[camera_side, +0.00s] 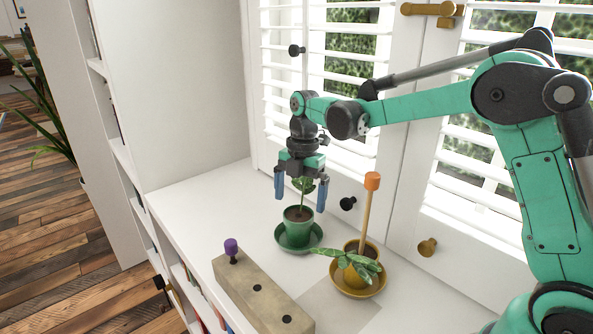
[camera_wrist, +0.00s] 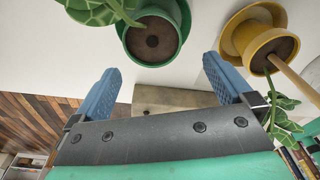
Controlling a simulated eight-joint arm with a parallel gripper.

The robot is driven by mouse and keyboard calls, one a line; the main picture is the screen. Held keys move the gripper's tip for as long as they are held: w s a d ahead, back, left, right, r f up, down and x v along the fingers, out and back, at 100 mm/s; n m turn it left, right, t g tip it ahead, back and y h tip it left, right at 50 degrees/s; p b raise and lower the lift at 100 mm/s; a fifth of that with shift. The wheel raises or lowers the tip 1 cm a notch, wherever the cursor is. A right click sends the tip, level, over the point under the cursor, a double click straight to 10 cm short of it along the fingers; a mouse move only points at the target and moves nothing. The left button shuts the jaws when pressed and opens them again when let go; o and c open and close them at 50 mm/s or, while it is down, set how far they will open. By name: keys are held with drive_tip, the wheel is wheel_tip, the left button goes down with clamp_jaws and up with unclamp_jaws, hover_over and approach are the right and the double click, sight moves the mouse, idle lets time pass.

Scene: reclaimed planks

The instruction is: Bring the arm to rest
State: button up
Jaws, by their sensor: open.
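My gripper (camera_side: 300,193) is open, with its two blue fingers pointing down above the green pot (camera_side: 298,228). The pot stands on a green saucer (camera_side: 283,243) and holds a small leafy plant (camera_side: 303,186), whose top shows between the fingers in the side view. In the wrist view, my gripper (camera_wrist: 163,82) has nothing between its fingers; the green pot (camera_wrist: 150,52) lies beyond them, and leaves (camera_wrist: 100,12) show at top left.
A yellow pot (camera_side: 347,274) on a yellow saucer (camera_side: 357,291) holds a drooping plant and an orange-topped stake (camera_side: 371,205). A block with holes (camera_side: 262,290) has a purple-topped peg (camera_side: 231,249). Shuttered windows stand behind. The white counter (camera_side: 205,205) is clear at left.

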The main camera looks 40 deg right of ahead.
drive_tip(key=r+m, duration=0.1)
drive_tip(key=m, duration=0.1)
drive_tip(key=s+r+m, duration=0.1)
drive_tip(key=m, duration=0.1)
drive_tip(key=shift+a, duration=0.15)
drive_tip(key=m, duration=0.1)
drive_tip(key=r+m, duration=0.1)
drive_tip(key=m, duration=0.1)
drive_tip(key=shift+s+a+r+m+t, duration=0.15)
drive_tip(key=shift+s+r+m+t, duration=0.1)
drive_tip(key=shift+s+m+t, duration=0.15)
wheel_tip(320, 180, up, 11)
drive_tip(key=w+d+n+g, duration=0.1)
drive_tip(key=w+n, duration=0.1)
drive_tip(key=n, duration=0.6)
drive_tip(key=shift+w+r, duration=0.15)
drive_tip(key=shift+w, duration=0.1)
